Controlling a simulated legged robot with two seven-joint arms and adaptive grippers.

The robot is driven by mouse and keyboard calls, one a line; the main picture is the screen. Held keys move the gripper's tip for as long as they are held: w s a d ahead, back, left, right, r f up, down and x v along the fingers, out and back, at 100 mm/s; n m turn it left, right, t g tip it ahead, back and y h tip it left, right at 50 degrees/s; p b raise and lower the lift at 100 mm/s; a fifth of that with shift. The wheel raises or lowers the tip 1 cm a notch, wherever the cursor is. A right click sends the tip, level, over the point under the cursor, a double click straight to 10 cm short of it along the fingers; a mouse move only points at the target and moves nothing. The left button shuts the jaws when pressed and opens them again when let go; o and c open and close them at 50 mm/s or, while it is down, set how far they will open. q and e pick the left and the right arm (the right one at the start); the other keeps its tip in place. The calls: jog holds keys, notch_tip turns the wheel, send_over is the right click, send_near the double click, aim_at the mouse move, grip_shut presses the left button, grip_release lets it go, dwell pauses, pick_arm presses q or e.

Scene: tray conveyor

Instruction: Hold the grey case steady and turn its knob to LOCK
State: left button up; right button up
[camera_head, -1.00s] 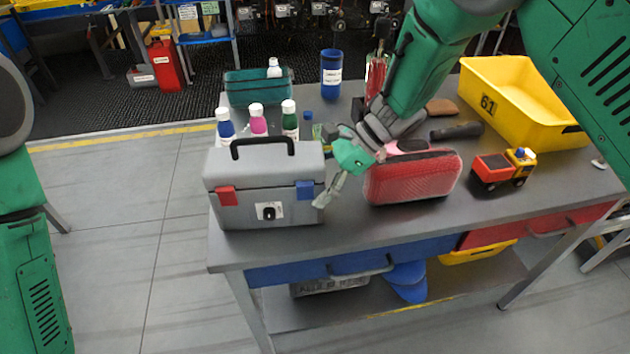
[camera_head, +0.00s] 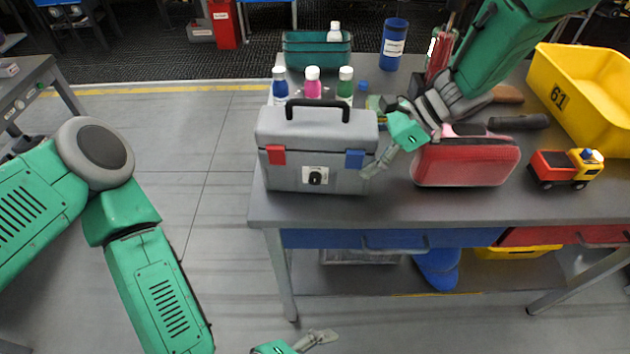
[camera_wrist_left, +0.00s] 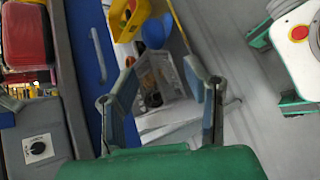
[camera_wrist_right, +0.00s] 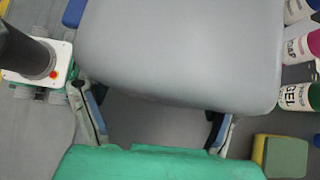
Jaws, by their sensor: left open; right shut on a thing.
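The grey case (camera_head: 335,132) stands upright near the left front of the table, with a black handle, a red latch and a blue latch. Its black knob (camera_head: 315,176) sits on a white plate on the front face and also shows in the left wrist view (camera_wrist_left: 37,148). My right gripper (camera_head: 375,165) is shut on the case's right side; the right wrist view shows the grey case (camera_wrist_right: 180,45) between its fingers. My left gripper (camera_head: 318,338) is low in front of the table, below the case. It is open and empty, as the left wrist view shows (camera_wrist_left: 165,88).
A red case (camera_head: 465,162) stands just right of my right gripper. A toy truck (camera_head: 566,168) and a yellow bin (camera_head: 590,85) are farther right. Several bottles (camera_head: 313,83) stand behind the grey case. The floor left of the table is clear.

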pick_arm(q)
jog(key=w+d+r+n+t+h, duration=0.1)
jog(key=w+d+r+n+t, duration=0.45)
jog(key=n, duration=0.35)
jog(key=n+t+y, duration=0.8)
jog(key=n+y, duration=0.1)
jog(key=n, duration=1)
send_near(313, 184)
jog(key=shift+g, duration=0.25)
jog(key=w, duration=0.8)
jog(key=shift+d+r, duration=0.35)
jog(key=shift+w+d+h, duration=0.1)
jog(key=shift+w+h, duration=0.2)
jog(key=shift+w, duration=0.45)
grip_shut()
